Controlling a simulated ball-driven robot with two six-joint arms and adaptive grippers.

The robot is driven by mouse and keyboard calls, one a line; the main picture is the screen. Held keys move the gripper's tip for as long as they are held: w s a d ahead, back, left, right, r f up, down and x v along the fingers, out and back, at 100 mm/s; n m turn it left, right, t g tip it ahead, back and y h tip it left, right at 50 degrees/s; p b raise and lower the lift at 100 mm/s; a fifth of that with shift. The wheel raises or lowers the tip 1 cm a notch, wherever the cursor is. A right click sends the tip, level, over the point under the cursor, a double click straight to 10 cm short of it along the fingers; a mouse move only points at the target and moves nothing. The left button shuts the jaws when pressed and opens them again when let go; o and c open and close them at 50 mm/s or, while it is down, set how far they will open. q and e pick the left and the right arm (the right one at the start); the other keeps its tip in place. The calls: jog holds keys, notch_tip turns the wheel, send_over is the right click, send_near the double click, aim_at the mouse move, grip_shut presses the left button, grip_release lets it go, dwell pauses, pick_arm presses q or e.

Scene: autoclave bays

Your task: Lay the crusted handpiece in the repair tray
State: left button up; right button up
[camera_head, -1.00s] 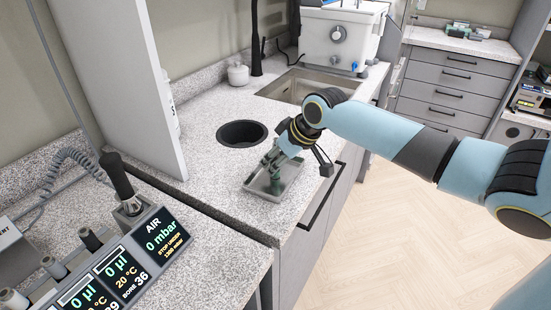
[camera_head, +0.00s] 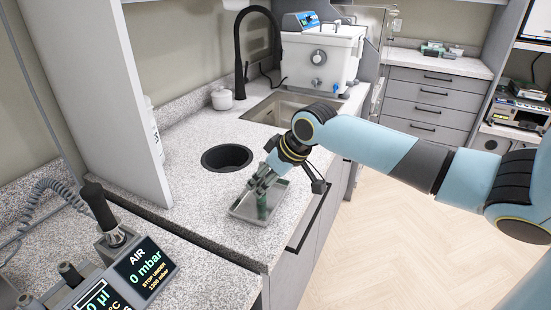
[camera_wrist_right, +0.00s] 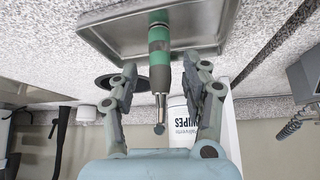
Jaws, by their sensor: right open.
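The handpiece (camera_wrist_right: 159,62), grey with green bands and a thin silver tip, is in the right wrist view. Its green end is over the metal tray (camera_wrist_right: 101,30), and its tip extends past the tray's near rim in the picture. Whether it rests fully on the tray floor I cannot tell. My right gripper (camera_wrist_right: 163,92) is open, with one finger on each side of the handpiece and gaps between. In the head view, my right gripper (camera_head: 262,186) is at the shallow tray (camera_head: 247,216), and a green part of the handpiece (camera_head: 262,204) shows below the fingers. My left gripper is out of view.
A round dark opening (camera_head: 227,157) is in the counter behind the tray. A sink (camera_head: 262,108) and black tap lie farther back. A control unit with an AIR display (camera_head: 146,268) stands at lower left. The tray sits near the counter's front edge.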

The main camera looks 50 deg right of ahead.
jog(key=v, duration=0.9)
jog(key=shift+s+r+p, duration=0.15)
jog(key=shift+r+p, duration=0.15)
jog(key=s+a+f+g+h, duration=0.1)
jog(key=s+a, duration=0.6)
jog(key=s, duration=0.2)
jog(key=s+a+g+h, duration=0.1)
jog(key=s+a+g, duration=0.1)
jog(key=s+a, duration=0.65)
jog(key=s+d+f+b, duration=0.1)
jog(key=f+b, duration=0.3)
jog(key=f, duration=0.9)
jog(key=s+d+f+g+b, duration=0.1)
jog(key=d+f+b, duration=0.15)
jog(key=f, duration=1.05)
jog(key=s+f+b, duration=0.2)
jog(key=f+b, duration=0.2)
jog(key=f, duration=0.8)
jog(key=s+f+b, duration=0.4)
jog(key=s+f, duration=0.5)
jog(key=f, duration=0.2)
jog(key=s+d+f+m+g+b, duration=0.1)
jog(key=s+f+b, duration=0.2)
jog(key=s+f, duration=0.5)
notch_tip(320, 180, down, 4)
jog(key=shift+s+d+f+g+b, duration=0.1)
jog(key=shift+s+d+g+b, duration=0.05)
jog(key=shift+s+g+b, duration=0.2)
